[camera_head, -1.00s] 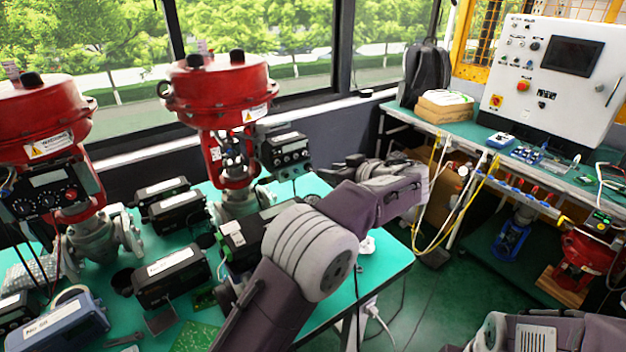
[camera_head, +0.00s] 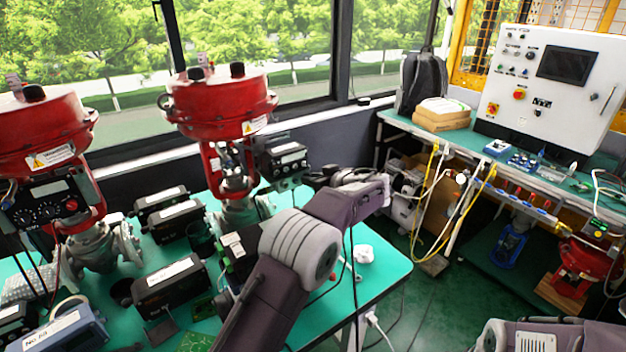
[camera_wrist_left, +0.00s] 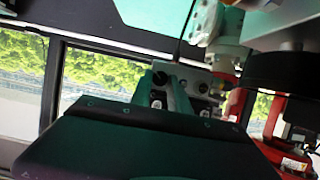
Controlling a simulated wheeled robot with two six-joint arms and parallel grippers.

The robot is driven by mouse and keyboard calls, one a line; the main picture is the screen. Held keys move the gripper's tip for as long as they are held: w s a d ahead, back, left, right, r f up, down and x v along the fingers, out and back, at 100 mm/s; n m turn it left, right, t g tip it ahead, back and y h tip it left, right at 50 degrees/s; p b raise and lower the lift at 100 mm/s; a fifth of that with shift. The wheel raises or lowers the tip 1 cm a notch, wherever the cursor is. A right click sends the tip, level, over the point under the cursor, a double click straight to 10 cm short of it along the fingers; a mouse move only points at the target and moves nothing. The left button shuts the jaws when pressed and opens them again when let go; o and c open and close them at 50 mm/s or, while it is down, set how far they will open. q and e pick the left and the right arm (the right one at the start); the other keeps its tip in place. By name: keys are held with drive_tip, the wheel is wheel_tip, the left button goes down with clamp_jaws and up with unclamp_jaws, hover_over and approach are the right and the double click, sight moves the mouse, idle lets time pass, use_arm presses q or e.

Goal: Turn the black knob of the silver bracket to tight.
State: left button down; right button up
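A black positioner box (camera_head: 286,155) with a white label and small dials is mounted at the right side of the middle red valve (camera_head: 222,105). My left gripper (camera_head: 312,180) is just right of and below this box, pointing left. I cannot tell whether it touches anything. In the left wrist view, a grey metal part (camera_wrist_left: 205,84) with a small dark round knob (camera_wrist_left: 160,78) lies just past the gripper's fingers. I cannot tell whether these are the silver bracket and its knob. The fingers' opening is not clear. My right gripper is out of view.
Several black boxes, including one at the front (camera_head: 170,287), crowd the green table (camera_head: 385,270). Another red valve (camera_head: 45,130) stands at left. A workbench with a white control cabinet (camera_head: 550,85) is at right. Hanging yellow cables (camera_head: 428,190) lie between.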

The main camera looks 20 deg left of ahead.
use_arm(q)
drive_tip(key=shift+w+d+m+g+y+p, duration=0.15)
drive_tip(key=shift+m+g+y+p, duration=0.45)
drive_tip(key=shift+m+p, duration=1)
drive_tip(key=shift+w+d+m+g+y+p, duration=0.15)
drive_tip(key=shift+m+g+y+p, duration=0.55)
drive_tip(key=shift+p, duration=1.55)
drive_tip(key=shift+a, duration=0.1)
drive_tip(key=c, duration=1.5)
unclamp_jaws()
